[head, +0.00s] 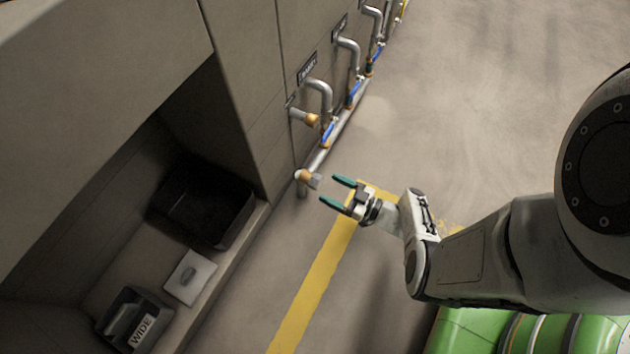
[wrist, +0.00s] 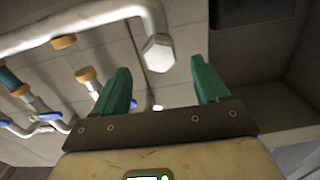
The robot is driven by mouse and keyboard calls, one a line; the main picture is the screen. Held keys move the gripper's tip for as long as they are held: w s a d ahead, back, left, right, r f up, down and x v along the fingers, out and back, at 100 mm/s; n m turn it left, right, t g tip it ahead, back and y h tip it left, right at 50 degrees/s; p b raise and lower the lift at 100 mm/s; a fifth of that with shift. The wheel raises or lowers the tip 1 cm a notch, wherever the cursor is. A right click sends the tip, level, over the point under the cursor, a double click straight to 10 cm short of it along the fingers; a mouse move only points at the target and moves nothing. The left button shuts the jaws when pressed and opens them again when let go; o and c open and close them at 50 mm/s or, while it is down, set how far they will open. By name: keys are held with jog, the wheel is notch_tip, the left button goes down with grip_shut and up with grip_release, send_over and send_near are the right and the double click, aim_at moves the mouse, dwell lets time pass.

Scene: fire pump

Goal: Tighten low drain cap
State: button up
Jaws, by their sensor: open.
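What looks like the same hex cap (wrist: 158,53) sits on a bent pale pipe in the wrist view. My gripper (head: 329,191) has two green fingers, open and empty, pointing left toward the cap. The fingertips appear just short of the cap, not around it. In the wrist view my gripper (wrist: 160,72) has the cap ahead, between the lines of its fingers.
Several curved grey outlets with blue handles (head: 328,132) line the panel above the cap. An open compartment at left holds a black bin (head: 203,205), a pale box (head: 190,277) and a case marked WIDE (head: 135,318). A yellow stripe (head: 315,285) crosses open floor.

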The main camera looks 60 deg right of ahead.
aim_at(320, 183)
jog(key=w, duration=0.6)
jog(key=shift+a+b, duration=0.1)
jog(key=shift+b, duration=0.2)
jog(key=c, duration=1)
